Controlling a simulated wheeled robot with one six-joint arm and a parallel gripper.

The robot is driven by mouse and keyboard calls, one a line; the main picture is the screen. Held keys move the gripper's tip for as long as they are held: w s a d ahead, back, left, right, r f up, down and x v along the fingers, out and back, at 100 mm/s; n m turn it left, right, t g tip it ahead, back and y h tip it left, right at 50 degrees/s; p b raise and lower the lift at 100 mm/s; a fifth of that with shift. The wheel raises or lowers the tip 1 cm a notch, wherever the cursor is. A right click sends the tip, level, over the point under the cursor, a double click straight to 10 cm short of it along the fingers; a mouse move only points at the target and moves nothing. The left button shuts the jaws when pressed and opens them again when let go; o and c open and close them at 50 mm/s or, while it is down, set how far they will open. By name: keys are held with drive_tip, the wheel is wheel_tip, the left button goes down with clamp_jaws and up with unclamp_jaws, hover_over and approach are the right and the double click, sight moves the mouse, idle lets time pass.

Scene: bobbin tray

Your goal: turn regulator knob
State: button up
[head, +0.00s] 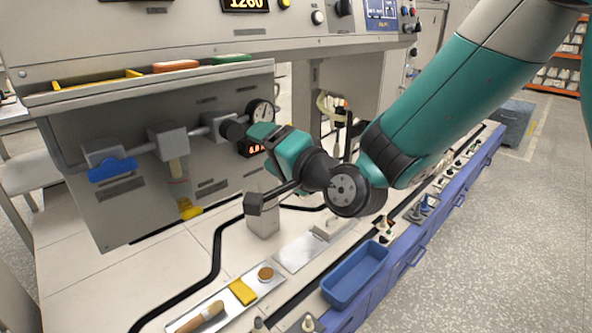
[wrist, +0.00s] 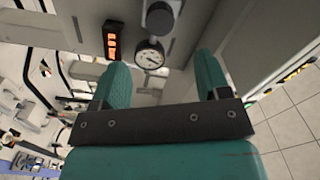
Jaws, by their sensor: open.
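The regulator knob (head: 235,129) is a dark round knob on the pipe, beside a white-faced pressure gauge (head: 261,113). In the wrist view the dark knob (wrist: 160,17) hangs at the top centre, just above the gauge (wrist: 149,58) as pictured. My gripper (head: 270,134) is close to the right of the knob in the head view. In the wrist view my gripper (wrist: 161,60) is open, its two teal fingers apart with nothing between them. The knob appears beyond the fingertips. The head view does not show clearly whether they touch it.
An orange display (head: 251,148) sits below the gauge. A blue bin (head: 355,275) and a tray of tools (head: 218,306) are on the bench below.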

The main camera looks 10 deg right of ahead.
drive_tip(key=b+v, duration=0.3)
drive_tip(key=v, duration=0.4)
drive_tip(key=shift+s+d, duration=0.15)
drive_tip(key=shift+s, duration=0.05)
drive_tip(key=s+d+f+n+g+h, duration=0.3)
drive_tip(key=s+n+g, duration=0.45)
drive_tip(key=s, duration=0.25)
drive_tip(key=s+d+f+n+g+h, duration=0.35)
drive_tip(key=s+n+g, duration=0.25)
drive_tip(key=s+g, duration=0.3)
wheel_tip(320, 180, up, 23)
drive_tip(key=t+p, duration=0.1)
drive_tip(key=p, duration=2.2)
drive_tip(key=shift+s+y, duration=0.35)
drive_tip(key=shift+s, duration=0.15)
drive_tip(key=shift+a+f+t, duration=0.1)
drive_tip(key=shift+a+t, duration=0.05)
drive_tip(key=shift+t, duration=0.1)
idle(1.2)
